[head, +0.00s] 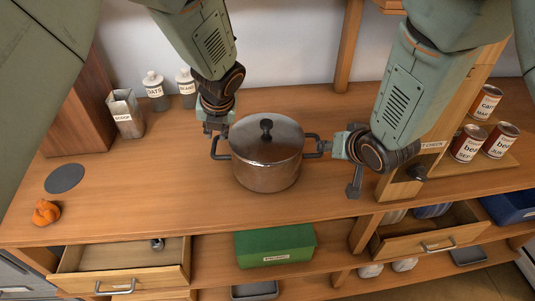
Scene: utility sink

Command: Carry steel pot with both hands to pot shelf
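The steel pot (267,170), lidded with a dark knob, stands upright on the wooden counter near the middle of the head view. Dark loop handles stick out at its left and right sides. My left gripper (216,128) points down at the left handle, with its tips at or just above it. My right gripper (335,147) reaches in from the right at the right handle. Whether either gripper is closed around its handle cannot be told. I cannot tell which surface is the pot shelf.
The wooden counter (140,200) is clear left of the pot, except a dark disc (64,178) and an orange lump (46,212). Labelled canisters (155,92) stand behind. Cans (468,143) stand at right. Two drawers (120,283) (425,245) are open below, with a green box (275,247) between.

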